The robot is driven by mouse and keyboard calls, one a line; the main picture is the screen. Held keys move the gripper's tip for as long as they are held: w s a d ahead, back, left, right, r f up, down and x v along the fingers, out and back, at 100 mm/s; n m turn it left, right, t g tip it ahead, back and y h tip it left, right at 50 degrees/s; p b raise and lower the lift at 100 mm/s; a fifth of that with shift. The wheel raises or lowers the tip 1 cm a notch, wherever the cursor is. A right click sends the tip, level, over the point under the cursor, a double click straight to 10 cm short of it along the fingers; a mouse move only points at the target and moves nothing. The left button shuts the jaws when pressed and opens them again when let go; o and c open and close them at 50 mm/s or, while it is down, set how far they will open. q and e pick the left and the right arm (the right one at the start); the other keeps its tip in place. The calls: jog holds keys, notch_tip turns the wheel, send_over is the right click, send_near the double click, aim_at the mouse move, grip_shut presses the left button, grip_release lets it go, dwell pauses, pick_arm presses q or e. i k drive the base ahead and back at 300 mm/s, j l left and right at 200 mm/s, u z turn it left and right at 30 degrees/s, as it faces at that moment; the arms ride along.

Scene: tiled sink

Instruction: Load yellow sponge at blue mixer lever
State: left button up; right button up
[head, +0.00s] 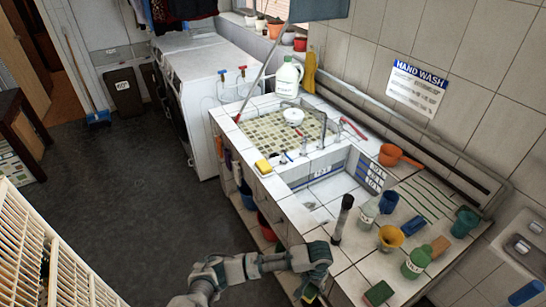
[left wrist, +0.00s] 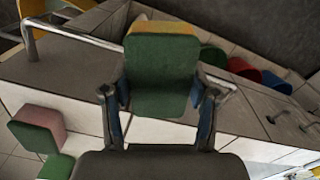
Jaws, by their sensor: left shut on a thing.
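My left gripper (left wrist: 160,105) is shut on a sponge (left wrist: 160,75) with a green face and a yellow-orange layer behind it. In the head view my left gripper (head: 310,285) is at the counter's front edge, and a yellow-green bit of the held sponge (head: 311,294) shows below it. Another yellow sponge (head: 263,166) lies on the tiled ledge at the sink's front left corner. A small blue piece (head: 284,158) also shows at the tiled basin's near edge. My right gripper is not in view.
A metal rail (left wrist: 75,35) runs near the held sponge. Colored buckets (left wrist: 243,68) sit lower down.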

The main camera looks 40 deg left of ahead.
aim_at(283, 152)
jog(key=k+z, duration=0.25)
jog(key=k+l+z, duration=0.25)
jog(key=k+j+z, duration=0.1)
jog(key=z, duration=1.95)
jog(key=k+j+z, duration=0.55)
jog(key=z, duration=0.15)
jog(key=k+j+z, duration=0.2)
jog(key=z, duration=0.2)
jog(key=k+j, duration=0.1)
jog(key=k, duration=0.9)
jog(key=k+j, duration=0.1)
jog(key=k, duration=0.85)
jog(key=k+l+u, duration=0.15)
jog(key=k+u, duration=0.55)
jog(key=u, duration=0.25)
jog(key=k+j+u, duration=0.15)
jog(key=k+u, duration=0.3)
jog(key=k+j+u, duration=0.25)
jog(key=u, duration=0.2)
